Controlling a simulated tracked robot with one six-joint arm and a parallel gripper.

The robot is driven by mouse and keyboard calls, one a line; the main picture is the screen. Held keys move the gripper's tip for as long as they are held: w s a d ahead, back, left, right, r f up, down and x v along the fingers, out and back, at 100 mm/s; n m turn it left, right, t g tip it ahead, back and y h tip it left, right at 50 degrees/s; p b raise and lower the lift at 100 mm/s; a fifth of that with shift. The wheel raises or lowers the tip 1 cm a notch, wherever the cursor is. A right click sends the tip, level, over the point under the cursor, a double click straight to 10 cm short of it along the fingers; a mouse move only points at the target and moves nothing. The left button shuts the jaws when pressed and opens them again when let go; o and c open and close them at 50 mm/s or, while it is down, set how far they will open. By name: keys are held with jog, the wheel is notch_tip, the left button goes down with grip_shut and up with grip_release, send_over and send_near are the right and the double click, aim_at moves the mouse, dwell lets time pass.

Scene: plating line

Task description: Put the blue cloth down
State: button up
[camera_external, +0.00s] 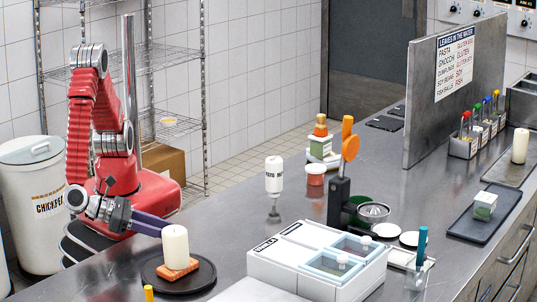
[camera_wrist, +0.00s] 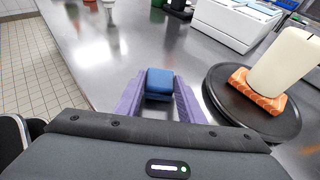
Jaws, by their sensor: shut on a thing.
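The blue cloth (camera_wrist: 159,84) is a small folded block between the tips of my gripper's purple fingers in the wrist view. My gripper (camera_wrist: 160,100) is shut on it. Beyond the cloth is bare steel counter; I cannot tell how high above the counter the cloth is held. In the external view my gripper (camera_external: 150,224) reaches over the near left part of the counter (camera_external: 230,235), behind the cream cylinder. The cloth does not show there.
A cream cylinder (camera_external: 175,246) stands on an orange slab (camera_external: 177,270) on a round black plate (camera_external: 200,279), close to my gripper. A white box with bins (camera_external: 290,263) stands to the right.

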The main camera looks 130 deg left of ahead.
jog(key=shift+f, duration=0.1)
jog(key=o, duration=1.1)
jog(key=v, duration=1.2)
